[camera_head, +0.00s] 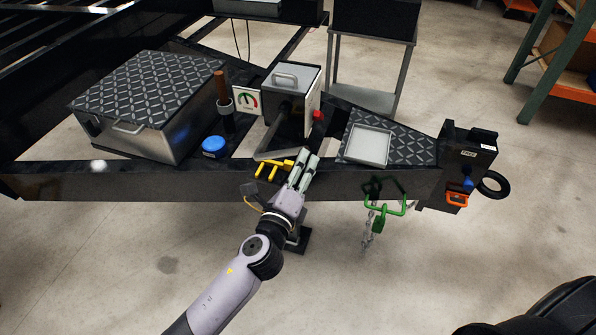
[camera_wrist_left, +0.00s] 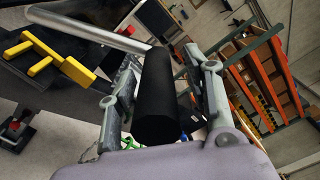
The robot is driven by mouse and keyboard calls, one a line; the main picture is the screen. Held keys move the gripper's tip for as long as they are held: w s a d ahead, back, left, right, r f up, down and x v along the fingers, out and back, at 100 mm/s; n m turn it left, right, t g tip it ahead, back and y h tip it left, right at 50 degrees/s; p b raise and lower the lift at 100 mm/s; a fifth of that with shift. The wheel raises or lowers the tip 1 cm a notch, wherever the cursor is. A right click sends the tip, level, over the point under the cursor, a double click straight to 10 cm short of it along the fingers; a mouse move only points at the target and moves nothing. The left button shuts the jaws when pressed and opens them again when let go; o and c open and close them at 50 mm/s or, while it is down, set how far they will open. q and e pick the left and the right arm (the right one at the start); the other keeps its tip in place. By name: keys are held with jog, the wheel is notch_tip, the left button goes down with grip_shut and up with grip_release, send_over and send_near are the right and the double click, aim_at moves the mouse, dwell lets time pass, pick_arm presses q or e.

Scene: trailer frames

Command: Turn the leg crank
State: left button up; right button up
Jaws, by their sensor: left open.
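The leg crank shows in the left wrist view as a silver rod (camera_wrist_left: 95,29) ending in a black cylindrical handle (camera_wrist_left: 156,100). My left gripper (camera_head: 304,160) is at the front beam of the trailer frame. In the left wrist view its fingers (camera_wrist_left: 168,85) are open, one on each side of the black handle. I cannot tell whether either finger touches it. The leg's dark foot (camera_head: 300,240) shows below the beam, partly behind my left arm. My right gripper is not in view.
Yellow bars (camera_head: 272,169) sit close beside the left gripper, also in the wrist view (camera_wrist_left: 50,60). A metal box (camera_head: 170,130), a blue cap (camera_head: 214,146) and a grey tray (camera_head: 368,145) are on the frame. A green shackle (camera_head: 385,208) with chain hangs right.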

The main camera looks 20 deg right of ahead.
pick_arm(q)
jog(key=shift+s+a+f, duration=0.1)
jog(key=shift+a+f, duration=0.05)
jog(key=shift+a, duration=0.05)
jog(key=v, duration=1.1)
jog(key=shift+s, duration=0.3)
